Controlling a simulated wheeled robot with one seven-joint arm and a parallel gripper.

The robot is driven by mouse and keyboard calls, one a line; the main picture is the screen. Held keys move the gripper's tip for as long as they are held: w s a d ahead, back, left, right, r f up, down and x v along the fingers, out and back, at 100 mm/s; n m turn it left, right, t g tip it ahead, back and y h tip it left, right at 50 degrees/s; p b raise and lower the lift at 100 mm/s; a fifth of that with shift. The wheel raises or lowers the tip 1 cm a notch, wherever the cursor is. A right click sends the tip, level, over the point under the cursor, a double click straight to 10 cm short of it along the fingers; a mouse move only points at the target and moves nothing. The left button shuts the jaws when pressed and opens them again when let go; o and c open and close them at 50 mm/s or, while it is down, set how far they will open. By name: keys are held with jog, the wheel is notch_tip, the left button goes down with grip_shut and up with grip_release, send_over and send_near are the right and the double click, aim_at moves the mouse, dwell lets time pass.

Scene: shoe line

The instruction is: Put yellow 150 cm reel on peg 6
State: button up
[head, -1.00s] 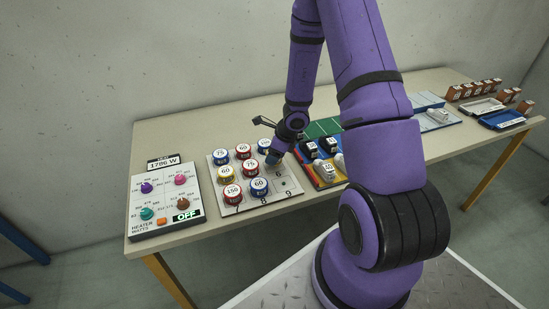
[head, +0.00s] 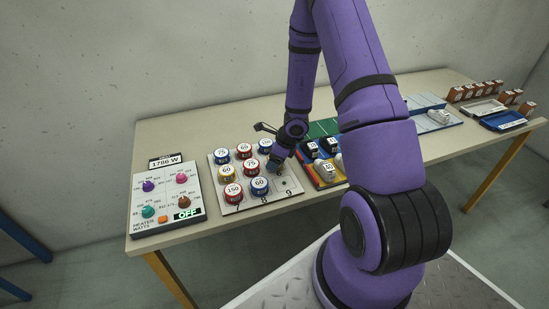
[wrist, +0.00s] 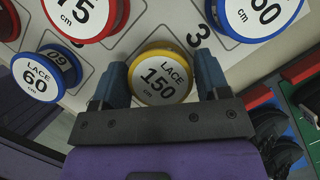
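The yellow-rimmed reel marked LACE 150 cm (wrist: 160,77) sits between the two fingers of my gripper (wrist: 163,82) in the wrist view. The fingers appear to touch its rim on both sides. In the head view my gripper (head: 277,164) is low over the right column of the reel board (head: 289,190), in the middle row where peg 6 would be. The peg itself is hidden, and I cannot tell whether the reel rests on the board. A printed 3 (wrist: 196,36) shows just beyond the reel.
The front right board place is empty. A heater panel (head: 165,195) stands left, and a coloured tray with dark and white items (head: 322,172) is close on the right.

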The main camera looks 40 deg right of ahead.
jog(key=shift+o, duration=1.1)
jog(key=shift+r, duration=0.6)
jog(key=v, duration=1.2)
jog(key=s+a+r+n, duration=0.2)
jog(key=a+r+n, duration=0.45)
jog(key=r, duration=0.35)
jog(key=s+a+r+n, duration=0.2)
jog(key=a+r+n, duration=0.4)
jog(key=r, duration=0.4)
jog(key=s+a+r+n+t+h, duration=0.1)
jog(key=s+r+n, duration=0.5)
jog(key=s, duration=0.3)
jog(key=s+a+r+n+h, duration=0.1)
jog(key=s+a+r+n, duration=0.1)
jog(key=s+r+n, duration=0.5)
jog(key=s+n, duration=0.2)
jog(key=s, duration=0.1)
jog(key=shift+a+t+h, duration=0.2)
jog(key=shift+t+h, duration=0.2)
